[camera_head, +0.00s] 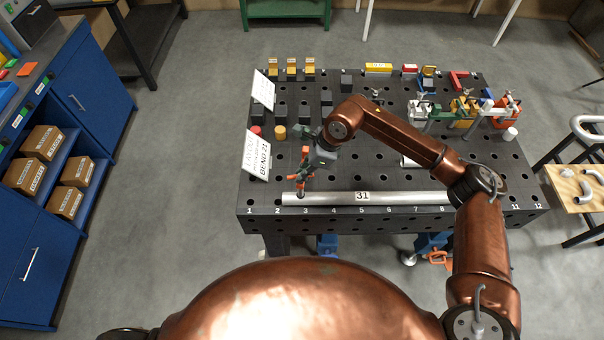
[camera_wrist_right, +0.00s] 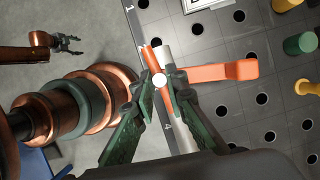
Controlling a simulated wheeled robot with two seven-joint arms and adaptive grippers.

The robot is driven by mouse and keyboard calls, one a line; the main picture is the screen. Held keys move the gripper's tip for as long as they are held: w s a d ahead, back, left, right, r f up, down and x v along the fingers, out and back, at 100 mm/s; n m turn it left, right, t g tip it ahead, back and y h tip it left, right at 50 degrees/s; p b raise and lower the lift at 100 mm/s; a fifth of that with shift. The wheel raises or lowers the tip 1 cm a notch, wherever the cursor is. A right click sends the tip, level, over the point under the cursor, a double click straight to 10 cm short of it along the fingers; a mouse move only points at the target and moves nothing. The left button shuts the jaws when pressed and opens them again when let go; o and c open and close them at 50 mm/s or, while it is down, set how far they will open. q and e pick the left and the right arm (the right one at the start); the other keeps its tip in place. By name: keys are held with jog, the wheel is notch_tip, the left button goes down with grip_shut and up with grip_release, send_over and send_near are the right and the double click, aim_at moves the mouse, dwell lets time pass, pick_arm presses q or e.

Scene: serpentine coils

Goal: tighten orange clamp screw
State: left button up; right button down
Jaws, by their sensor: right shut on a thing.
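The orange clamp (camera_head: 303,177) stands at the left end of the silver tube (camera_head: 400,198), near the number 3 on the dark perforated table. In the right wrist view its orange arm (camera_wrist_right: 225,72) reaches out to the right. My right gripper (camera_head: 312,160) is above the clamp. In the wrist view its green fingers (camera_wrist_right: 161,82) are shut on the clamp's screw, whose pale round end (camera_wrist_right: 160,80) shows between the tips. My left gripper (camera_wrist_right: 70,44) shows small in the wrist view, open and empty, away from the table.
The perforated table (camera_head: 350,218) carries black, yellow and red blocks and two white signs at its left edge. More clamps (camera_head: 465,108) stand at the back right. A blue cabinet (camera_head: 85,85) is on the left.

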dwell(0.3)
jog(key=c, duration=1.9)
grip_release()
jog(key=v, duration=1.2)
jog(key=shift+s, duration=0.1)
